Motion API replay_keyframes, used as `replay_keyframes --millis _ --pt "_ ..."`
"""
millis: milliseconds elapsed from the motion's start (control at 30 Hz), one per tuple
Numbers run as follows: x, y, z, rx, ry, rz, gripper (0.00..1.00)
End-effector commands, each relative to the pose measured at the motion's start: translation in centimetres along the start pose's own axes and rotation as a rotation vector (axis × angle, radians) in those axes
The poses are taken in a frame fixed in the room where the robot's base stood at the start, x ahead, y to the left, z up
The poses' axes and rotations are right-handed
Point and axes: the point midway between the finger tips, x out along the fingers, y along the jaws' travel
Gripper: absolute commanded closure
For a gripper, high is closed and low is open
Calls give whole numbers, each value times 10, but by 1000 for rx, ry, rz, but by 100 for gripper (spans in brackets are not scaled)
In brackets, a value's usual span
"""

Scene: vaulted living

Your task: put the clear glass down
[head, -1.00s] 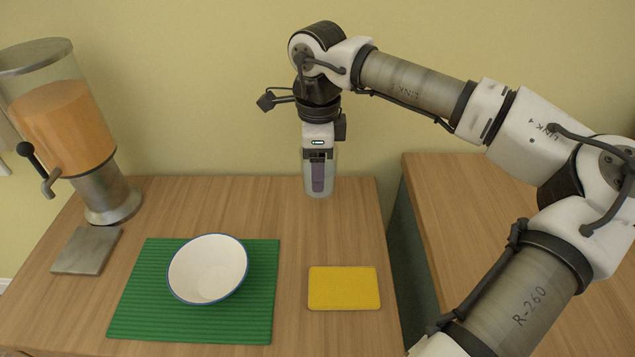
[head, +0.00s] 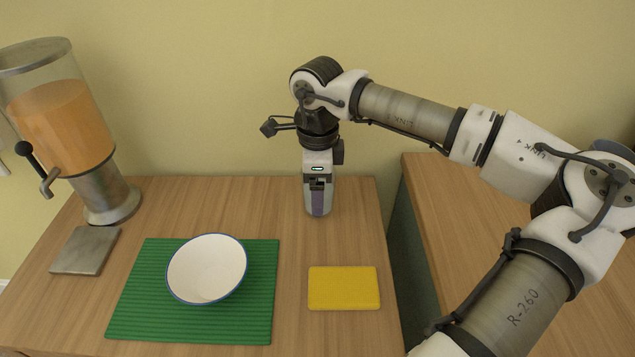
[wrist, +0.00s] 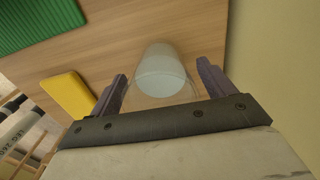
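The clear glass (head: 309,203) is upright near the back right of the wooden table, below my gripper. In the wrist view the glass (wrist: 160,72) sits between the two purple-grey fingers of my gripper (wrist: 163,88).
A yellow pad (head: 343,288) lies in front of the glass. A white bowl (head: 207,270) rests on a green ribbed mat (head: 140,318) to the left. A juice dispenser (head: 65,125) stands at far left, a grey tile (head: 86,250) before it. The wall is close behind; bare wood surrounds the glass.

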Motion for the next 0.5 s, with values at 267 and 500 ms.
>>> replay_keyframes --millis 267,500 --pt "-1 0 0 0 0 0 17" --pt "-25 -1 0 1 0 -3 17"
